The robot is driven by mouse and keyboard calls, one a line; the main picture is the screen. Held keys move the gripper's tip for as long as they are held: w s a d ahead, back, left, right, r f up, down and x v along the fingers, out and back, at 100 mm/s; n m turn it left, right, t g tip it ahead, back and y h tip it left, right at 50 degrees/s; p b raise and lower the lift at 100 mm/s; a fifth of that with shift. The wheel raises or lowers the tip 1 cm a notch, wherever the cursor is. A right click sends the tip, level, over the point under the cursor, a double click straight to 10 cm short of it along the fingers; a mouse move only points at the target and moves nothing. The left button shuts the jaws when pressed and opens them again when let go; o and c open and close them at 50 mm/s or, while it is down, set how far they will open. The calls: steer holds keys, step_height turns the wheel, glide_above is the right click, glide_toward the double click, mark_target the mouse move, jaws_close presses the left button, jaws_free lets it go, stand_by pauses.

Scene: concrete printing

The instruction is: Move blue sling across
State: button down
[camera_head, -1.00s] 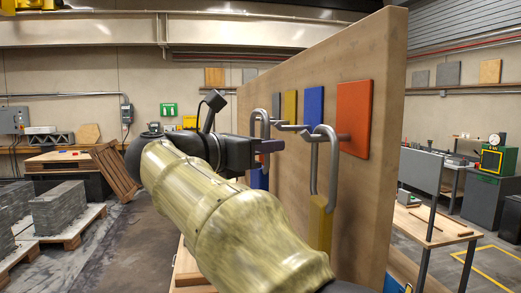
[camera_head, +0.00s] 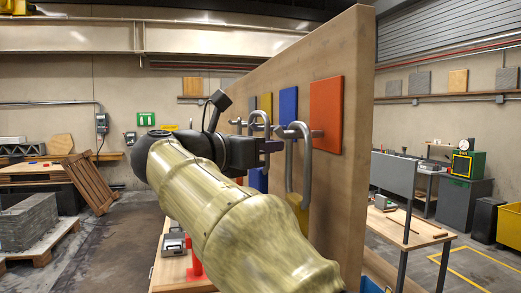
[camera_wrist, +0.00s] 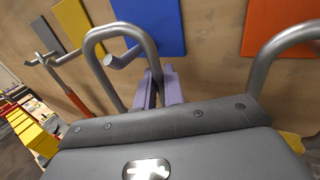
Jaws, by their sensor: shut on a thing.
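A wooden board (camera_head: 343,190) carries grey, yellow, blue and orange plates, with metal pegs sticking out. My gripper (camera_head: 272,147) is shut on one leg of a grey metal loop (camera_head: 257,118). In the wrist view the gripper's purple fingers (camera_wrist: 159,88) close on this loop (camera_wrist: 92,52) beside the blue plate (camera_wrist: 150,22). A peg tip (camera_wrist: 112,60) shows inside the loop; I cannot tell whether they touch. The blue sling (camera_head: 258,181) shows below the gripper, partly hidden. A second loop (camera_head: 306,170) with a yellow sling (camera_head: 299,212) hangs at the peg by the orange plate (camera_head: 326,113).
Another peg (camera_wrist: 45,60) with a red-orange hanging piece (camera_wrist: 76,103) is at the wrist view's left. A workbench (camera_head: 420,230) stands right of the board. A pallet of grey blocks (camera_head: 28,225) is at far left. The floor between is open.

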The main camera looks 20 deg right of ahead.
steer(key=shift+d+f+b, duration=0.6)
steer(key=shift+d+f, duration=0.15)
steer(key=shift+d, duration=0.2)
steer(key=c, duration=1.4)
jaws_free()
steer(key=shift+a, duration=0.1)
steer(key=b+v, duration=0.3)
steer(key=v, duration=1.4)
steer(key=shift+a, duration=0.2)
